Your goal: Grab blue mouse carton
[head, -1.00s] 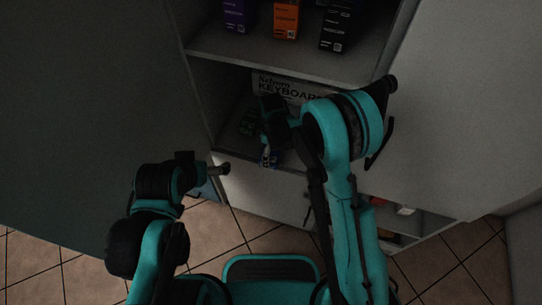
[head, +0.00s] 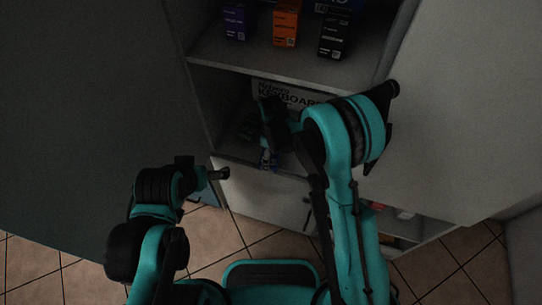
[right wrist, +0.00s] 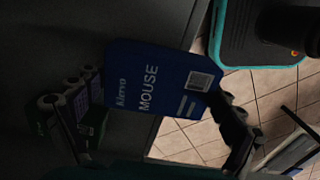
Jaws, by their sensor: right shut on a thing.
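The blue mouse carton (right wrist: 160,85) fills the middle of the right wrist view, its white MOUSE lettering and label facing the camera. My right gripper (right wrist: 150,115) is shut on it, with one dark finger at its left and one at its right. In the head view the carton (head: 268,160) shows as a small blue patch below my right gripper (head: 270,145), at the front of the lower shelf. My forearm hides part of that shelf.
A white keyboard box (head: 285,94) stands at the back of the lower shelf. A dark green item (head: 248,126) lies left of my gripper. Purple (head: 235,22), orange (head: 286,23) and black (head: 335,38) boxes stand on the shelf above. Cabinet panels flank the opening.

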